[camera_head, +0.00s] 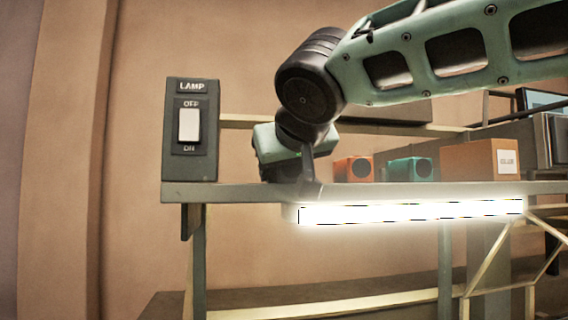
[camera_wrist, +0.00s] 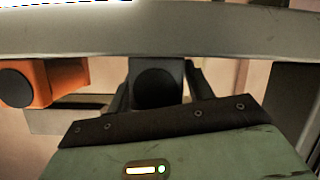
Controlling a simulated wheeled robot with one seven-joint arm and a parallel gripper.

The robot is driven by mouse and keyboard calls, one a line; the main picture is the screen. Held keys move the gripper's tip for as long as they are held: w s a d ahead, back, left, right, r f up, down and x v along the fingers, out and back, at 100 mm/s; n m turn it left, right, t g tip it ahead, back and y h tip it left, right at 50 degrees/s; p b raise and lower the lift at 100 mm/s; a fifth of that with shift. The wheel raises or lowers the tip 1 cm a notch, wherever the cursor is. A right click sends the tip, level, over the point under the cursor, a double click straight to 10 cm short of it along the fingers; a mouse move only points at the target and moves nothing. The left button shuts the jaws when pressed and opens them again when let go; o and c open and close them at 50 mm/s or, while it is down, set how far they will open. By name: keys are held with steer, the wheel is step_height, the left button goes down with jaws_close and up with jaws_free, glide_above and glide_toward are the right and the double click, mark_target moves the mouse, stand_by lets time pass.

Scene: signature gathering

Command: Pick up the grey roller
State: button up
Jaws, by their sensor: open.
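The grey roller (camera_wrist: 155,84) shows in the wrist view as a dark grey block with a round black face. It stands at the shelf edge, between the two dark fingers of my gripper (camera_wrist: 157,88). The fingers are apart, one on each side of it, and I cannot tell whether either touches it. In the head view my gripper (camera_head: 303,174) points down at the shelf, left of the orange block. There my gripper and wrist hide most or all of the roller.
An orange block (camera_head: 353,169), which also shows in the wrist view (camera_wrist: 58,80), stands beside my gripper. A teal block (camera_head: 409,169) and a brown box (camera_head: 492,158) stand farther right on the shelf (camera_head: 235,191). A lamp switch (camera_head: 190,128) stands left. A bright lamp (camera_head: 410,212) glows below.

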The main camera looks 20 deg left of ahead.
steer(key=c, duration=0.9)
steer(key=shift+o, duration=0.2)
steer(key=shift+r, duration=0.15)
step_height(320, 180, up, 17)
steer(key=p, duration=0.5)
steer(key=shift+r+p, duration=0.35)
steer(key=shift+r, duration=0.05)
